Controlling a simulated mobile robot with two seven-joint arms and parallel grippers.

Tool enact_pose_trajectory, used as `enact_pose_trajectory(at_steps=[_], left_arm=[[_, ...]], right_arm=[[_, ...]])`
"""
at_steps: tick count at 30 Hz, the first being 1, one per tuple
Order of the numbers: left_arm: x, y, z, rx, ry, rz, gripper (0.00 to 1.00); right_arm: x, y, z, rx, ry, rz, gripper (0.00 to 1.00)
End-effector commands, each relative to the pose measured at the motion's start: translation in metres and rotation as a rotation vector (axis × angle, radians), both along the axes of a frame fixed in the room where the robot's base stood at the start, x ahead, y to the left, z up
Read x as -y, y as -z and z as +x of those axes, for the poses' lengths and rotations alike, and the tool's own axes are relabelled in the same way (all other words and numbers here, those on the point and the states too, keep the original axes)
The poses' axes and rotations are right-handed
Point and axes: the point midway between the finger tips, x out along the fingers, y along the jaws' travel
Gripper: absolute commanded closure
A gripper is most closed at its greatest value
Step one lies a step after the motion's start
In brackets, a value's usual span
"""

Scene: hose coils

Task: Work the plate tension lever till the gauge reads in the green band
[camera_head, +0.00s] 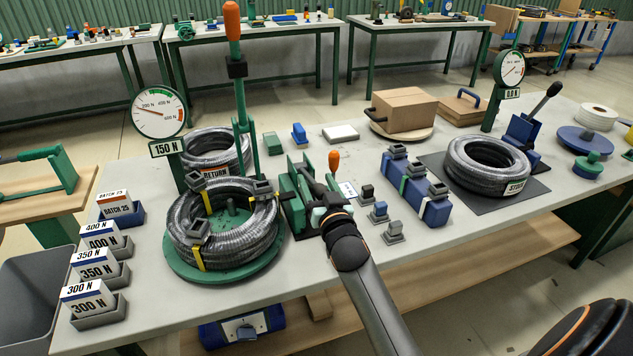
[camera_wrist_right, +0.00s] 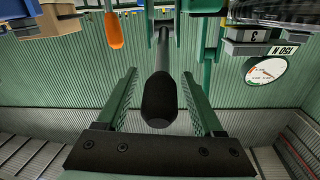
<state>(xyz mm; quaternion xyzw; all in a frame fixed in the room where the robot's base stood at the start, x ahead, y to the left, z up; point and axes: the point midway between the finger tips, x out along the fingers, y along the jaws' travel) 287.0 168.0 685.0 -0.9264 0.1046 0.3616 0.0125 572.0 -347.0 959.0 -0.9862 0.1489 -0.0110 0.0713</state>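The round gauge (camera_head: 159,113) beside the green plate (camera_head: 225,268) has its needle toward the upper left, near 200 N; its sign reads 150 N. The plate bears a strapped grey hose coil (camera_head: 185,222). Right of it stands a green lever unit (camera_head: 290,205) with a black lever. My right gripper (camera_head: 322,206) is over this unit. In the right wrist view the black lever grip (camera_wrist_right: 160,100) lies between the open fingers (camera_wrist_right: 160,85), with gaps at both sides. My left gripper is out of view.
A tall orange-handled lever (camera_head: 232,20) stands behind the coil. A short orange handle (camera_head: 334,160) rises close to my right gripper. A blue block with clamps (camera_head: 435,212) and loose clamps (camera_head: 379,210) lie to the right. Weight cards in trays (camera_head: 101,268) line the left edge.

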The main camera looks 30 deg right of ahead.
Motion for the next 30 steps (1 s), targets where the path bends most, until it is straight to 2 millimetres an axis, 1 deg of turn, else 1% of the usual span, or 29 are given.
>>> enact_pose_trajectory(at_steps=[1, 2, 18, 30], left_arm=[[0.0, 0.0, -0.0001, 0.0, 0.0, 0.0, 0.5], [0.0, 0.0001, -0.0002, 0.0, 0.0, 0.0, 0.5], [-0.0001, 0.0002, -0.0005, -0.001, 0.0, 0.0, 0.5], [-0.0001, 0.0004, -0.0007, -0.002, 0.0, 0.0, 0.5]], right_arm=[[0.0, 0.0001, 0.0, 0.0, 0.0, 0.0, 0.36], [0.0, 0.0002, 0.0, 0.0, 0.0, 0.0, 0.39], [0.0003, 0.0, 0.0, 0.0, 0.0, 0.0, 1.0], [0.0005, -0.0002, 0.0001, 0.001, 0.001, -0.001, 1.0]])
